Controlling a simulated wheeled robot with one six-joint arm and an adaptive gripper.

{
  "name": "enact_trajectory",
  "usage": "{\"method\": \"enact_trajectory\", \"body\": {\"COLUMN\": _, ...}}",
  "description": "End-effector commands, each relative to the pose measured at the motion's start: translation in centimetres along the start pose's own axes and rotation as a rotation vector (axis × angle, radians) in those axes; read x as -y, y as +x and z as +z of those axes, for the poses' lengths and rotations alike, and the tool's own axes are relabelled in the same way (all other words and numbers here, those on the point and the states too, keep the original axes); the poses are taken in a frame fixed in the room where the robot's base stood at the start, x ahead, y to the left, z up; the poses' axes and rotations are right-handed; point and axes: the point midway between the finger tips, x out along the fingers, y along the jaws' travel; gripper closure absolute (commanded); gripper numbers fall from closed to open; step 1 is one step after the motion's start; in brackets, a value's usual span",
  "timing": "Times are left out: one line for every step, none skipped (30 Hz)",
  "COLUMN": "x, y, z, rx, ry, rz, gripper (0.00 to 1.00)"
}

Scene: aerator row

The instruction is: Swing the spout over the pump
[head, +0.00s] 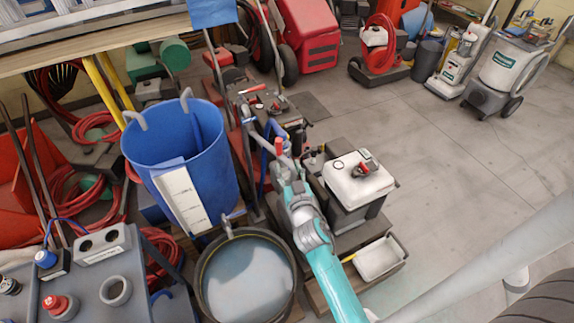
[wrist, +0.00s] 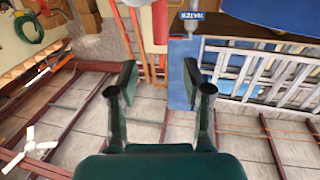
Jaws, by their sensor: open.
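My gripper (wrist: 158,88) shows in the wrist view as two dark green fingers, spread apart with nothing between them. In the head view my teal and grey arm reaches up from the bottom edge to the middle; I cannot make out the fingertips there. A grey pipe (head: 256,137) with a red handle lies near the arm's far end; I cannot tell whether it is the spout or whether it touches the arm. A white-topped box with a red fitting (head: 347,187) stands right of the arm and may be the pump. I cannot identify either for certain in the wrist view.
A blue bin (head: 217,150) and a round dark-rimmed tub (head: 205,262) stand left of my arm. A white tray (head: 378,258) lies at the right. Red hoses and machines crowd the left and back. Grey floor (head: 460,150) at the right is clear.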

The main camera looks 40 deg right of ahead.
Motion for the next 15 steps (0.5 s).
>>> {"method": "enact_trajectory", "body": {"x": 0.0, "y": 0.0, "z": 0.0, "rx": 0.000, "ry": 0.000, "rz": 0.000, "gripper": 0.50}}
{"method": "enact_trajectory", "body": {"x": 0.0, "y": 0.0, "z": 0.0, "rx": 0.000, "ry": 0.000, "rz": 0.000, "gripper": 0.50}}
{"method": "enact_trajectory", "body": {"x": 0.0, "y": 0.0, "z": 0.0, "rx": 0.000, "ry": 0.000, "rz": 0.000, "gripper": 0.50}}
{"method": "enact_trajectory", "body": {"x": 0.0, "y": 0.0, "z": 0.0, "rx": 0.000, "ry": 0.000, "rz": 0.000, "gripper": 0.50}}
{"method": "enact_trajectory", "body": {"x": 0.0, "y": 0.0, "z": 0.0, "rx": 0.000, "ry": 0.000, "rz": 0.000, "gripper": 0.50}}
{"method": "enact_trajectory", "body": {"x": 0.0, "y": 0.0, "z": 0.0, "rx": 0.000, "ry": 0.000, "rz": 0.000, "gripper": 0.55}}
{"method": "enact_trajectory", "body": {"x": 0.0, "y": 0.0, "z": 0.0, "rx": 0.000, "ry": -0.002, "rz": 0.000, "gripper": 0.63}}
{"method": "enact_trajectory", "body": {"x": 0.0, "y": 0.0, "z": 0.0, "rx": 0.001, "ry": -0.008, "rz": 0.000, "gripper": 0.70}}
{"method": "enact_trajectory", "body": {"x": 0.1, "y": -0.1, "z": 0.1, "rx": 0.001, "ry": -0.026, "rz": -0.001, "gripper": 0.80}}
{"method": "enact_trajectory", "body": {"x": 0.2, "y": -0.2, "z": 0.1, "rx": 0.002, "ry": -0.049, "rz": -0.002, "gripper": 0.88}}
{"method": "enact_trajectory", "body": {"x": 0.3, "y": -0.3, "z": 0.2, "rx": 0.003, "ry": -0.082, "rz": -0.002, "gripper": 0.95}}
{"method": "enact_trajectory", "body": {"x": 0.5, "y": -0.5, "z": 0.3, "rx": 0.004, "ry": -0.142, "rz": -0.004, "gripper": 1.00}}
{"method": "enact_trajectory", "body": {"x": 0.7, "y": -0.7, "z": 0.4, "rx": 0.006, "ry": -0.198, "rz": -0.005, "gripper": 1.00}}
{"method": "enact_trajectory", "body": {"x": 0.9, "y": -0.9, "z": 0.5, "rx": 0.007, "ry": -0.264, "rz": -0.007, "gripper": 1.00}}
{"method": "enact_trajectory", "body": {"x": 1.2, "y": -1.2, "z": 0.6, "rx": 0.008, "ry": -0.364, "rz": -0.010, "gripper": 1.00}}
